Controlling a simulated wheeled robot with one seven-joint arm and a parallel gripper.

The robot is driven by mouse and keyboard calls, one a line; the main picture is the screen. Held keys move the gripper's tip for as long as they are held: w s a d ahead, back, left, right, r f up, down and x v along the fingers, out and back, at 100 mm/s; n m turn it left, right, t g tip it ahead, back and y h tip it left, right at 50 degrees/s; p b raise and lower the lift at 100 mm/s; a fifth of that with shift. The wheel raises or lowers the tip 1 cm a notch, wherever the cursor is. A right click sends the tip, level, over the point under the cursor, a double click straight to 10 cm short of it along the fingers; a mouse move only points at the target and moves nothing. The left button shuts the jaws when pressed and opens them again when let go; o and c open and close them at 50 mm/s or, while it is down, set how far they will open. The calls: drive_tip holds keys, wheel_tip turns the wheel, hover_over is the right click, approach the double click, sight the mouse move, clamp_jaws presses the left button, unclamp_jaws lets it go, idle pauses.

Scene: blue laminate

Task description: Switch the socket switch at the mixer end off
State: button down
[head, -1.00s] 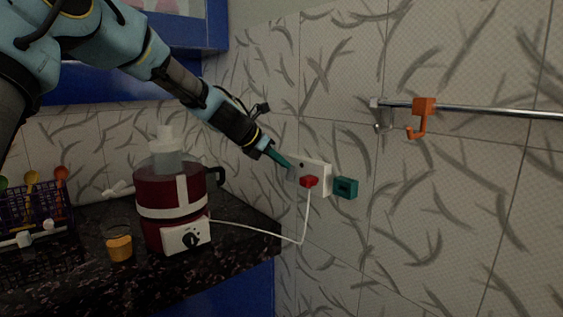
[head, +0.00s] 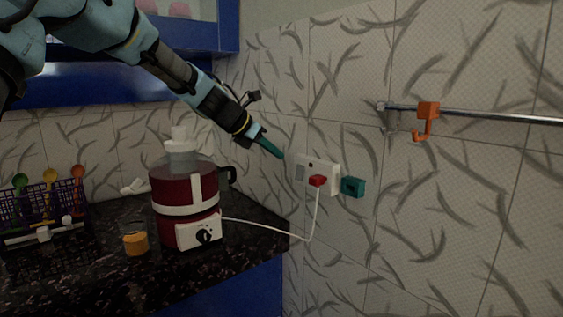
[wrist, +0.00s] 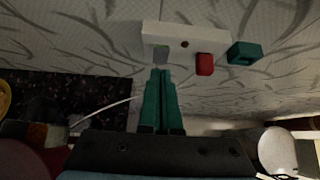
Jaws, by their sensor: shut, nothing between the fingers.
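The white socket plate (head: 328,168) is on the tiled wall, right of the mixer. Its grey rocker switch (head: 299,172) is at the plate's left end, on the mixer side; it also shows in the wrist view (wrist: 161,53). A red plug (head: 317,181) sits in the socket, its white cord running to the dark red mixer (head: 180,190). My gripper (head: 281,156) is shut and empty, its teal fingers pointing at the wall just left of the switch. In the wrist view the fingertips (wrist: 160,70) appear just below the switch. I cannot tell whether they touch it.
A teal block (head: 352,187) is on the wall right of the plate. A metal rail (head: 480,115) with an orange hook (head: 427,115) is farther right. An orange-filled glass (head: 135,240) and a purple rack (head: 40,215) stand on the dark counter.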

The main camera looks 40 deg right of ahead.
drive_tip(key=a+r, duration=0.3)
drive_tip(key=r, duration=0.2)
drive_tip(key=shift+a+r+b, duration=0.15)
drive_tip(key=shift+a+b, duration=0.25)
drive_tip(key=shift+w, duration=0.1)
drive_tip(key=w+a+f+m+t+y, duration=0.1)
drive_tip(key=w+a+f+m+y, duration=0.3)
drive_tip(key=a, duration=0.6)
drive_tip(key=a+f+m+t, duration=0.1)
drive_tip(key=a+f+m, duration=0.1)
drive_tip(key=a+f, duration=0.6)
drive_tip(key=w+a+f+m+t+y, duration=0.1)
drive_tip(key=w+a+f+m+y, duration=0.15)
drive_tip(key=a, duration=0.95)
drive_tip(key=s+a+f+m+y, duration=0.1)
drive_tip(key=s+a+f+m, duration=0.2)
drive_tip(key=a, duration=0.4)
drive_tip(key=s+a+f+m+y, duration=0.1)
drive_tip(key=s+a+f+m, duration=0.1)
drive_tip(key=a, duration=0.6)
drive_tip(key=s+a+f+m+y, duration=0.1)
drive_tip(key=s+a+f+m, duration=0.2)
drive_tip(key=s+a+m, duration=0.2)
drive_tip(key=s+a, duration=0.1)
drive_tip(key=a, duration=0.2)
drive_tip(key=shift+f+g, duration=0.3)
drive_tip(key=shift+d+y, duration=0.1)
drive_tip(key=shift+y, duration=0.15)
